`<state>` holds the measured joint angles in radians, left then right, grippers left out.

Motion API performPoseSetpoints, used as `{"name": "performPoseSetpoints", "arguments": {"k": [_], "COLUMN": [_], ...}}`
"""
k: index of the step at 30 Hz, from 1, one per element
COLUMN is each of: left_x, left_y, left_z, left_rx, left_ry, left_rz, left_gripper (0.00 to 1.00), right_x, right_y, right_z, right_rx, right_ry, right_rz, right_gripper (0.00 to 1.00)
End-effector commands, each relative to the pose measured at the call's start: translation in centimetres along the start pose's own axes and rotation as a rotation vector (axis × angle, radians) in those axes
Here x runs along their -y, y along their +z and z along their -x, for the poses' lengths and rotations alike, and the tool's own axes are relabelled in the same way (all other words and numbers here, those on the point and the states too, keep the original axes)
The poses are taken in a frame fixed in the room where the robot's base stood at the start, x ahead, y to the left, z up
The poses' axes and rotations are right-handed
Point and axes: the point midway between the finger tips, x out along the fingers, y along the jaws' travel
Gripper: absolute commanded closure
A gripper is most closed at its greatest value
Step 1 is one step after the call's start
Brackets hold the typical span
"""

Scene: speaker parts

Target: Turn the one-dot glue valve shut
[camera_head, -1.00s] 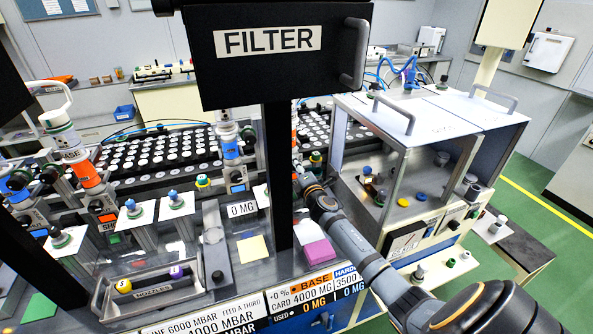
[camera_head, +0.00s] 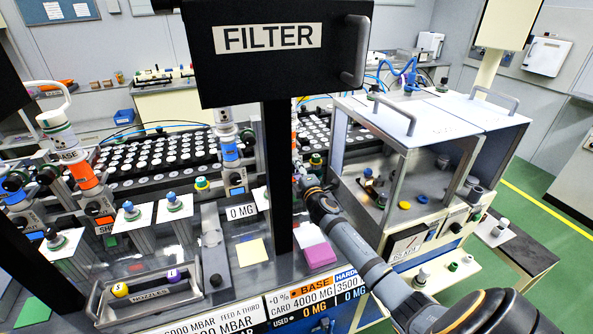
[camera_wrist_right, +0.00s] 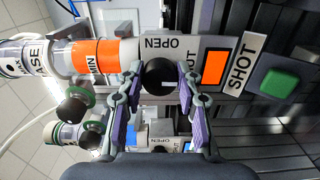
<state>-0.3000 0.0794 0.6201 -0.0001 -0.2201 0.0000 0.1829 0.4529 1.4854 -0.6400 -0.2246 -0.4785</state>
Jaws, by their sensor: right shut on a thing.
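In the right wrist view, my right gripper (camera_wrist_right: 160,80) is shut on a round black valve knob (camera_wrist_right: 158,73), one purple-padded finger on each side. The knob has a small white mark and sits on a grey body labelled OPEN, with a partly hidden SHUT label. A BASE bottle (camera_wrist_right: 30,57) with an orange band (camera_wrist_right: 93,57) joins this body. A dark dot shows on the bottle's label, but I cannot tell the dot count. In the head view, my right arm reaches behind the black post, which hides the fingers. My left gripper is not in view.
A SHOT label (camera_wrist_right: 240,62) and green button (camera_wrist_right: 280,88) lie beside the valve. A second dark knob (camera_wrist_right: 90,135) is close below. In the head view, the FILTER box (camera_head: 280,50) and its post (camera_head: 277,180) block the middle. A nozzle tray (camera_head: 150,292) sits front left.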

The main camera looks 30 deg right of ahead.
Motion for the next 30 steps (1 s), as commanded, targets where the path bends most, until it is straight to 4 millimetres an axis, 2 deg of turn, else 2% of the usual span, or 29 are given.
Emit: {"name": "performPoseSetpoints", "arguments": {"k": [2, 3, 8, 16, 19, 23, 30], "left_x": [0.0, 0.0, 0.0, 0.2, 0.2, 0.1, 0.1], "left_y": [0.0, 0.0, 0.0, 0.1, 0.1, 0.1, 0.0], "left_z": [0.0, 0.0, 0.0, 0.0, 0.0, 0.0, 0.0], "left_rx": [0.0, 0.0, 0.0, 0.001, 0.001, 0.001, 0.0], "left_ry": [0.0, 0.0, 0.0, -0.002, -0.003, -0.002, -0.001], "left_rz": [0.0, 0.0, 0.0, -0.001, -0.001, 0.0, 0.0], "left_gripper": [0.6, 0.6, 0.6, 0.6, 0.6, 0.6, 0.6], "right_x": [0.2, 0.2, 0.1, 0.1, 0.1, 0.2, 0.2], "right_y": [0.0, 0.0, 0.0, 0.0, 0.0, 0.0, 0.0], "right_z": [0.0, 0.0, 0.0, 0.1, 0.8, 3.4, 9.1], "right_rx": [0.001, 0.001, 0.001, 0.0, -0.001, -0.003, -0.002], "right_ry": [-0.003, -0.003, -0.002, -0.001, -0.001, -0.004, -0.005], "right_rz": [-0.002, -0.002, -0.001, 0.0, 0.002, 0.005, 0.005], "right_gripper": [0.97, 0.63, 0.42, 0.42, 0.42, 0.42, 0.42]}}
